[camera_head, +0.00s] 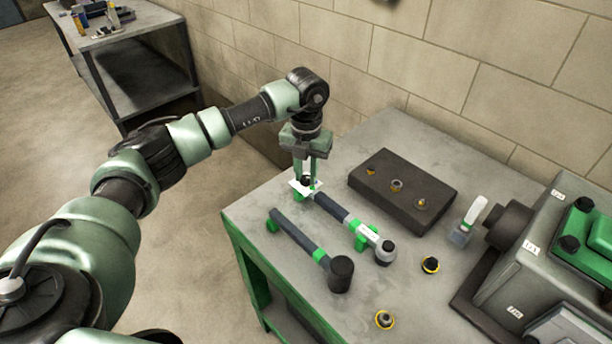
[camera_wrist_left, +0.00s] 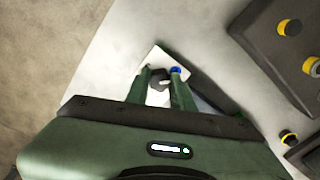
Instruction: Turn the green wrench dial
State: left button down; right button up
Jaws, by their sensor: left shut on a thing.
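A torque wrench (camera_head: 334,208) with a dark handle, green parts and a grey head lies on the grey workbench. In the left wrist view the fingertips (camera_wrist_left: 162,78) sit at the dark dial (camera_wrist_left: 157,84), over the white plate (camera_wrist_left: 170,60); a blue spot shows by one fingertip. The fingers partly hide the dial. My right gripper is out of view.
A second tool (camera_head: 297,235) with a black head lies in front of the wrench. A dark block (camera_head: 403,189) with brass fittings stands behind it.

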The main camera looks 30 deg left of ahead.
pick_arm(q)
jog(key=m+b, duration=0.2)
jog(key=m, duration=0.2)
jog(key=shift+f+m, duration=0.1)
jog(key=shift+m, duration=0.2)
jog(key=m+b, duration=0.3)
jog(key=m, duration=0.2)
jog(key=m+b, duration=0.1)
jog(key=m, duration=0.4)
jog(key=shift+d+m+b, duration=0.1)
jog(key=shift+m+b, duration=0.25)
jog(key=shift+m, duration=0.05)
jog(key=m, duration=0.3)
jog(key=shift+s+b, duration=0.1)
jog(key=shift+b, duration=0.3)
jog(key=shift+m, duration=1.3)
jog(key=c, duration=1.2)
grip_release()
